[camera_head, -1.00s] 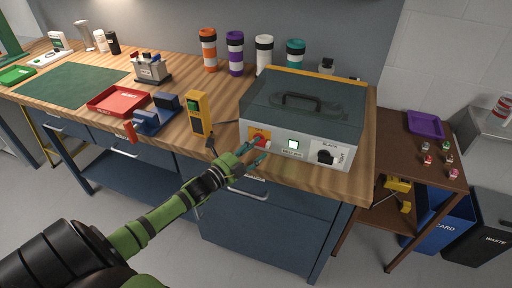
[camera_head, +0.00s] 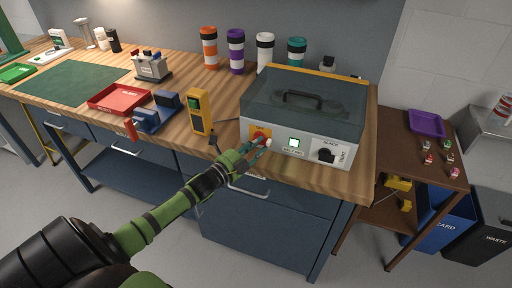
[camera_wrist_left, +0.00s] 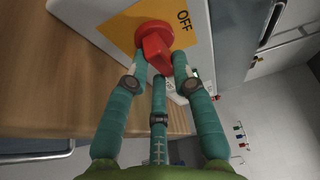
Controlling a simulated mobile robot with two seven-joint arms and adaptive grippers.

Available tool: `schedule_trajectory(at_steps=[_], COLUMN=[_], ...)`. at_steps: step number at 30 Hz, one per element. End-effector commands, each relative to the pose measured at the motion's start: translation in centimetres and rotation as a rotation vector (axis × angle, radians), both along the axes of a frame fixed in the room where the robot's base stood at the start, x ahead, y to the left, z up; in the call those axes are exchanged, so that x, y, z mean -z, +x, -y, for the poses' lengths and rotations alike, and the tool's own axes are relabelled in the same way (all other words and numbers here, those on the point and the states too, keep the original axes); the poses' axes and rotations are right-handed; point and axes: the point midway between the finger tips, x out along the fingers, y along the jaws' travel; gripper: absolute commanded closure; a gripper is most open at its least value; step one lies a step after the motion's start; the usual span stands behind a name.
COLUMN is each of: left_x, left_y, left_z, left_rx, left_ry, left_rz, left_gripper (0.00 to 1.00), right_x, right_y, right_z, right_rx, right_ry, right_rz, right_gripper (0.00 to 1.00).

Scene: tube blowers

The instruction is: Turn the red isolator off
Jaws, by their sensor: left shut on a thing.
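The red isolator (camera_wrist_left: 154,42) is a rotary knob on a yellow plate (camera_wrist_left: 120,28) marked OFF, on the front of a grey machine with a dark clear lid (camera_head: 305,105). In the head view the red isolator (camera_head: 262,138) is partly covered by my left gripper (camera_head: 262,145). In the left wrist view my left gripper (camera_wrist_left: 160,68) has its teal fingers around the knob's handle, shut on it. The handle points down toward the gripper's palm in that view. My right gripper is not in view.
The front panel also has a lit square indicator (camera_head: 294,143) and a black knob (camera_head: 327,156). A yellow handheld device (camera_head: 201,112) stands left of the machine. A red tray (camera_head: 119,99) and a blue fixture (camera_head: 155,115) lie further left. The floor in front is clear.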

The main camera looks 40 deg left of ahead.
Motion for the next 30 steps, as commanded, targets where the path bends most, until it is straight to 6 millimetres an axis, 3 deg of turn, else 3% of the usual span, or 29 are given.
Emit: schedule_trajectory(at_steps=[8,30], left_x=[0.2,-0.4], left_y=[0.0,0.1], left_z=[0.0,0.1], left_rx=[-0.002,-0.003], left_ry=[-0.173,-0.856], left_rz=[0.043,0.207], left_gripper=[1.00,1.00], right_x=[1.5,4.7], right_y=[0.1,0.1], right_z=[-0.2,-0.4], right_rx=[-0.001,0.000], right_ry=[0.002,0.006], right_rz=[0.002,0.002], right_gripper=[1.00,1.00])
